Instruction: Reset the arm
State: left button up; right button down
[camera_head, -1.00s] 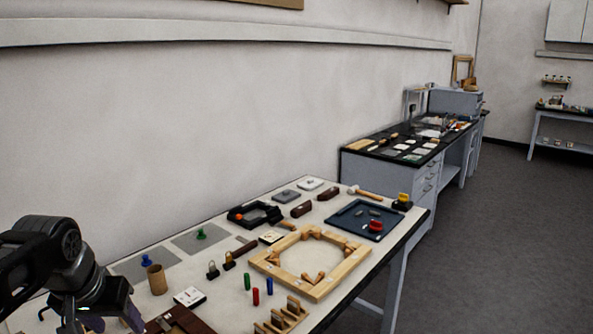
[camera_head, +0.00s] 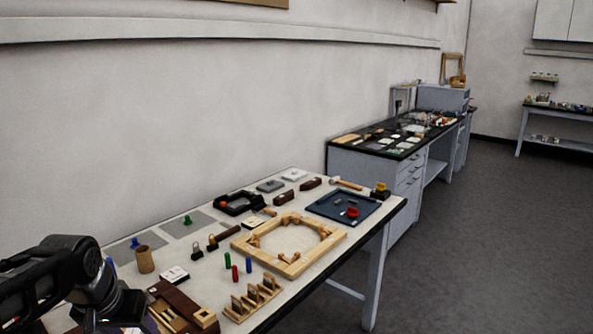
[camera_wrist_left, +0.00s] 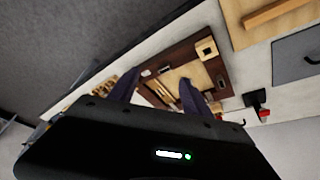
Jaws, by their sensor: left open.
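My left arm (camera_head: 75,275) comes in from the lower left in the head view, black and bent over the near table's left end. Its fingertips are cut off or hidden at the bottom of that view. In the left wrist view my left gripper (camera_wrist_left: 158,92) is open, with two dark fingers apart and nothing seen between them. Beyond the fingers is a brown wooden tray (camera_wrist_left: 213,38) with a light panel and small pieces. The tray also shows in the head view (camera_head: 165,292). My right gripper is not in view.
The near table (camera_head: 215,262) holds a wooden frame (camera_head: 333,240), a blue tray (camera_head: 322,207), a cork-coloured cup (camera_head: 145,260), and several small coloured pegs. A second bench (camera_head: 345,158) stands behind. Open grey floor (camera_head: 480,240) lies to the right.

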pick_arm(q)
jog(key=d+f+g+h+b, duration=0.15)
jog(key=d+f, duration=0.35)
jog(key=f, duration=0.5)
jog(key=d+f+m+h+b, duration=0.1)
jog(key=d+f+b, duration=0.1)
jog(key=d+f, duration=0.65)
jog(key=d+f+h+b, duration=0.1)
jog(key=d+f, duration=0.2)
jog(key=f, duration=1)
jog(key=s+d+f+b, duration=0.1)
jog(key=s+d+f, duration=0.2)
jog(key=s+f, duration=0.3)
jog(key=s+d+f+g+b, duration=0.1)
jog(key=s+d+f, duration=0.2)
jog(key=s+f, duration=0.3)
jog(key=s+d+f+n+g+b, duration=0.1)
jog(key=s+d+f+b, duration=0.1)
jog(key=s+d+f, duration=0.2)
notch_tip(320, 180, down, 4)
jog(key=s+h, duration=0.1)
jog(key=s, duration=0.1)
jog(key=shift+s+r, duration=0.15)
jog(key=shift+s, duration=0.15)
